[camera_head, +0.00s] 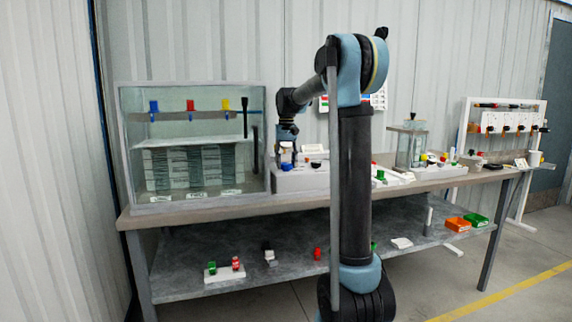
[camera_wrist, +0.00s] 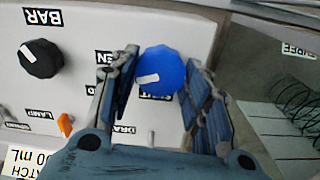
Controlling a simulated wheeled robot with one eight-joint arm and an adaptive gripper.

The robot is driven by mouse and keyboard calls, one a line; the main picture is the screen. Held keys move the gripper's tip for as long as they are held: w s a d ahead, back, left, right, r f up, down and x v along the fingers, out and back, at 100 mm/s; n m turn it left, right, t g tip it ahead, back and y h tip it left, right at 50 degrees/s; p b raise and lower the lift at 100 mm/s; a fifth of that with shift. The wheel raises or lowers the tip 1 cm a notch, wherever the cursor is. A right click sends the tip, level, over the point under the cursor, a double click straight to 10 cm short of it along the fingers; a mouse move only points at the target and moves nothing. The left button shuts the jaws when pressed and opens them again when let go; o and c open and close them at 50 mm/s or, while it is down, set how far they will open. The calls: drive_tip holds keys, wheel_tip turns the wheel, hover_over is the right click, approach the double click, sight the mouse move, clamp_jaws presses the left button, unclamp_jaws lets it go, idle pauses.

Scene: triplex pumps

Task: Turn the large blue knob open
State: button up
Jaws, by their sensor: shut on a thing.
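The large blue knob (camera_wrist: 162,70) is on a white panel (camera_wrist: 95,20) in the wrist view. Its white pointer mark points left and slightly down in that view. My gripper (camera_wrist: 160,62) has one finger on each side of the knob and is shut on it. The printed labels around the knob are upside down and partly covered by the fingers and the knob.
A black knob (camera_wrist: 40,58) and an orange switch (camera_wrist: 66,125) are left of my gripper. A glass tank (camera_head: 190,190) stands close to the left of my arm. A smaller clear box (camera_head: 410,147) stands farther right on the bench (camera_head: 215,208).

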sight(287, 163)
drive_tip(key=m, duration=0.3)
drive_tip(key=shift+w+m, duration=0.1)
drive_tip(key=shift+m, duration=0.5)
drive_tip(key=o, duration=1.1)
drive_tip(key=shift+c, duration=0.2)
wheel_tip(287, 163, up, 12)
drive_tip(key=shift+f, duration=0.1)
